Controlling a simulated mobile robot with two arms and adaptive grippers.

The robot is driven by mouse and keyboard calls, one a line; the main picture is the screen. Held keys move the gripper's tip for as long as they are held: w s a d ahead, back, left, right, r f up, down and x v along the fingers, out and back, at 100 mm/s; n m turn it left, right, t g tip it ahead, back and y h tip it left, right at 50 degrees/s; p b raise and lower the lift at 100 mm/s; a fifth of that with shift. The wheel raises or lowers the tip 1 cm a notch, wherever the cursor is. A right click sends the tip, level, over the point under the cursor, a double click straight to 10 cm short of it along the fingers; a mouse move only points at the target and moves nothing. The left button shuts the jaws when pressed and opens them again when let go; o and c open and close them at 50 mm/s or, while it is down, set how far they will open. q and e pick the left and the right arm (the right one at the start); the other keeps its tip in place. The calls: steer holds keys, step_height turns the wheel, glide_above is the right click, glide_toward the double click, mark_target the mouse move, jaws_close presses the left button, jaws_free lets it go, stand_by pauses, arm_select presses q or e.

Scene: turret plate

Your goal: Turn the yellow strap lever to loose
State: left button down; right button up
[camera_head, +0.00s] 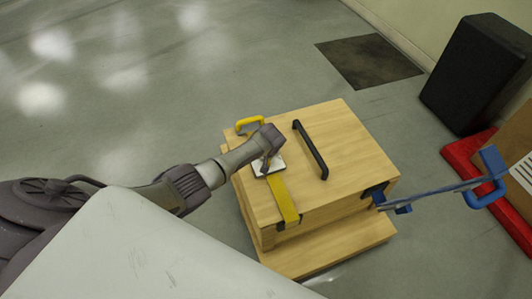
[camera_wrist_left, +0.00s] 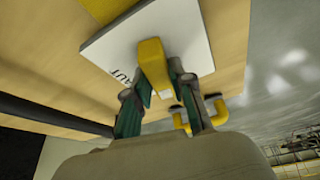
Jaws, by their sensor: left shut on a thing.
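The yellow strap lever (camera_wrist_left: 152,62) stands on a white plate (camera_wrist_left: 205,45) with partly hidden dark lettering. My left gripper (camera_wrist_left: 156,80) has its two fingers on either side of the lever and is shut on it. In the head view my left gripper (camera_head: 270,158) reaches over the white plate (camera_head: 275,166) on top of the wooden crate (camera_head: 350,150) and hides most of the lever. The yellow strap (camera_head: 284,198) runs from the plate down over the crate's front edge. My right gripper is in neither view.
A black bar handle (camera_head: 310,150) and a yellow handle (camera_head: 250,123) are on the crate. A blue bar with a handle (camera_head: 484,192) extends from its right side. A black box (camera_head: 474,75) and a red pallet (camera_head: 465,155) stand at right. Floor at left is clear.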

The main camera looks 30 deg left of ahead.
arm_select(q)
steer(key=shift+d+n, duration=0.1)
steer(key=shift+n, duration=0.6)
steer(key=shift+n+g+y, duration=0.3)
steer(key=shift+n, duration=0.2)
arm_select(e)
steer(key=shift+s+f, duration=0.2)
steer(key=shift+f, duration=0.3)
arm_select(q)
steer(key=c, duration=1)
jaws_free()
steer(key=shift+d+r, duration=0.15)
steer(key=shift+r, duration=0.4)
steer(key=v, duration=1)
steer(key=shift+s+r, duration=0.15)
steer(key=shift+r, duration=0.2)
